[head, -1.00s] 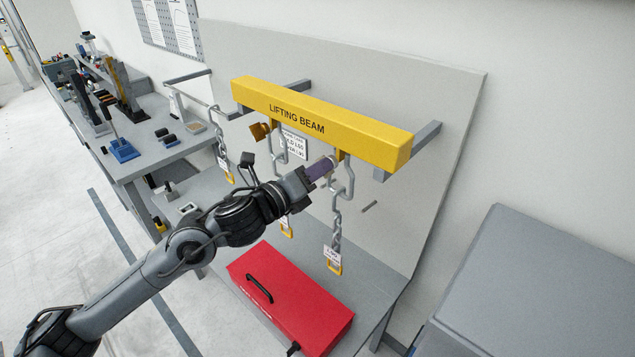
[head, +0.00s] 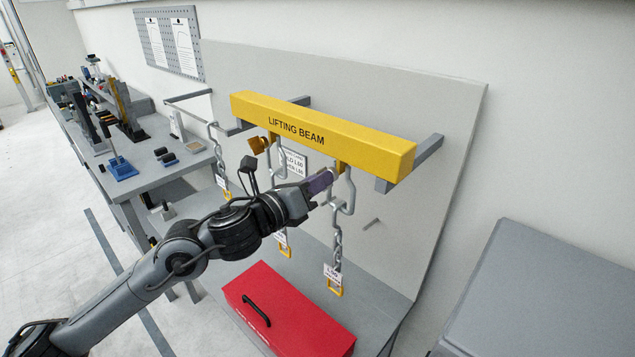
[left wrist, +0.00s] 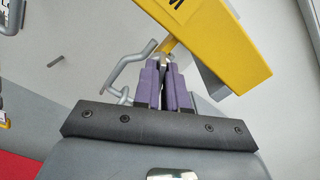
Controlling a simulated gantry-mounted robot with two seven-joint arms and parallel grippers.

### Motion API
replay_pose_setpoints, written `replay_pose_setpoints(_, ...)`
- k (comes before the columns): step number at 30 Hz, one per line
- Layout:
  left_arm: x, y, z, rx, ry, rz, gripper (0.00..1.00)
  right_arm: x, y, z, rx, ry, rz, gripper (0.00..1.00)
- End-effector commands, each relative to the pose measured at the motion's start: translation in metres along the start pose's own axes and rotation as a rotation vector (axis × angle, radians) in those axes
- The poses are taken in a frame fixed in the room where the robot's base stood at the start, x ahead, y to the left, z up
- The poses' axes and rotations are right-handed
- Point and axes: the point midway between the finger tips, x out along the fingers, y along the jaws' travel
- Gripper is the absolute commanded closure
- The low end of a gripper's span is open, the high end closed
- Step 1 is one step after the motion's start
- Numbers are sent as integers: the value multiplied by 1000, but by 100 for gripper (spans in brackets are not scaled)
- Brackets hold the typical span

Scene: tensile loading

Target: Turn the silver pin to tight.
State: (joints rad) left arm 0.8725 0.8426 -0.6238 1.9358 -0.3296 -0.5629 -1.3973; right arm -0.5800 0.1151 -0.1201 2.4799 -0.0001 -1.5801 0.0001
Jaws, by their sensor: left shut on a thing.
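The yellow lifting beam (head: 320,130) hangs across the back panel with its label facing me. Under its right part, a grey shackle (head: 350,195) hangs from a yellow lug, with a tagged chain (head: 337,245) below it. My left gripper (head: 324,180) has purple fingers and is shut at the shackle, just below the beam. In the left wrist view, the fingers (left wrist: 166,88) are closed around a small silver piece (left wrist: 166,60) beside the yellow lug, which I take as the silver pin. The fingers hide most of it, and its thread cannot be seen. My right gripper is not in view.
A red toolbox (head: 285,310) lies on the bench below my left arm. Another shackle (head: 278,160) with a chain hangs to the left. A workbench with tools (head: 160,165) stands further left. A grey surface (head: 555,300) is at the lower right.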

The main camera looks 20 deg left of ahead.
Motion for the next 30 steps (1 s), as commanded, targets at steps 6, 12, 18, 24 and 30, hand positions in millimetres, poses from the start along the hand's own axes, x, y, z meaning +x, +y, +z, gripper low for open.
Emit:
replay_pose_setpoints(6, 0, 0, 0, 1, 1, 0, 68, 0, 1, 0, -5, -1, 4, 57)
replay_pose_setpoints(12, 0, 0, 0, 0, 1, 0, 68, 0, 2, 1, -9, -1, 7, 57)
replay_pose_setpoints(18, -6, 1, 0, 2, 0, 1, 68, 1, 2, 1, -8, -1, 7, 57)
replay_pose_setpoints(24, -33, 1, -1, 4, 1, 1, 68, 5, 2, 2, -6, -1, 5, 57)
replay_pose_setpoints(30, -69, 2, -2, 4, 1, 2, 68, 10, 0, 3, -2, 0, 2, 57)
